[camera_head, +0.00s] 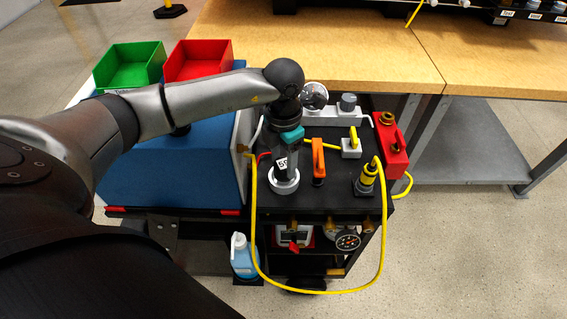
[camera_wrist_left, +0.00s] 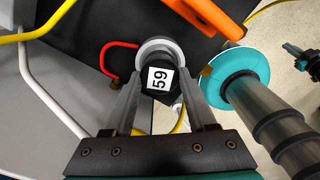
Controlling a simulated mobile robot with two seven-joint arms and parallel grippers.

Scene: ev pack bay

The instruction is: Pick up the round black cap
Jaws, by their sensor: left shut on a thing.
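The round black cap (camera_wrist_left: 149,92) carries a white label reading 59 and sits between the two fingers of my left gripper (camera_wrist_left: 160,82). The gripper is shut on it. A pale grey ring (camera_wrist_left: 152,45) shows just beyond the cap; I cannot tell if the cap still touches it. In the head view my left gripper (camera_head: 283,163) points down over the dark cart top, above the silver ring (camera_head: 285,184). It hides most of the cap there, but part of the label shows. My right gripper is not in view.
An orange handle (camera_head: 318,160) stands close right of the gripper. Beyond it are a yellow-and-black connector (camera_head: 366,180) and a red can (camera_head: 390,148). A yellow cable (camera_head: 318,291) loops over the cart's front. Green (camera_head: 128,67) and red (camera_head: 199,61) bins lie left.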

